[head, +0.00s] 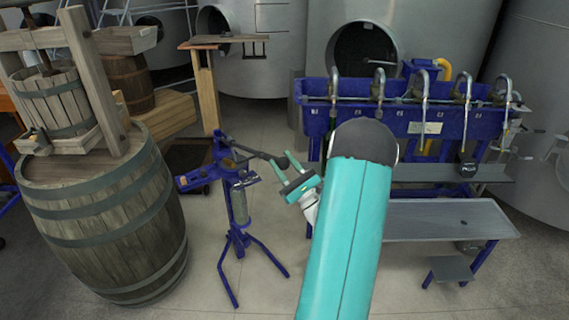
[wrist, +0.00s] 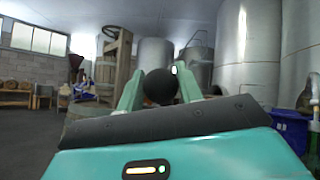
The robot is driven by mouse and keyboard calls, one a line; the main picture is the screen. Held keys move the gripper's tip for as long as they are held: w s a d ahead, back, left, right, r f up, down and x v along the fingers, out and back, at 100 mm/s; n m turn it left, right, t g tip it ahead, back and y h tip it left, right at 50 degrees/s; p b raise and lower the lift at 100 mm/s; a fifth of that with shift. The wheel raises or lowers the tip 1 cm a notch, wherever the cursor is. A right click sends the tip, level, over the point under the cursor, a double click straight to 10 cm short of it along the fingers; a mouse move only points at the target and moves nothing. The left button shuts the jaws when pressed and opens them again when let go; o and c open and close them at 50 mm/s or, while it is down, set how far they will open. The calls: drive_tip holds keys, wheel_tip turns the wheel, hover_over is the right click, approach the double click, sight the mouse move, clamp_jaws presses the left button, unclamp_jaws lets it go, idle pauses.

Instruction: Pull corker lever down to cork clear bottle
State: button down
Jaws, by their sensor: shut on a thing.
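The blue floor corker (head: 226,160) stands on splayed legs left of the middle in the head view. Its dark lever (head: 252,152) reaches out to the right from the corker's top, sloping slightly down in the picture, and ends in a round black knob (head: 283,162). A clear, greyish bottle (head: 240,206) stands upright in the corker below the head; its neck is hard to make out. My gripper (head: 285,167) is shut on the knob. In the wrist view the knob (wrist: 160,87) sits between the two green fingers.
A large wooden barrel (head: 105,215) carrying a basket press (head: 55,100) stands close on the corker's left. A blue bottle filler (head: 440,120) with several curved spouts and grey shelves stands to the right. Steel tanks (head: 400,25) line the back. Floor around the corker's legs is clear.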

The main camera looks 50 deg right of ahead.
drive_tip(key=shift+w+a, duration=0.15)
drive_tip(key=c, duration=0.9)
unclamp_jaws()
drive_tip(key=shift+w, duration=0.15)
drive_tip(key=shift+c, duration=0.2)
drive_tip(key=shift+s, duration=0.2)
drive_tip(key=v, duration=1.3)
drive_tip(key=shift+s+f, duration=0.25)
drive_tip(key=shift+s, duration=0.05)
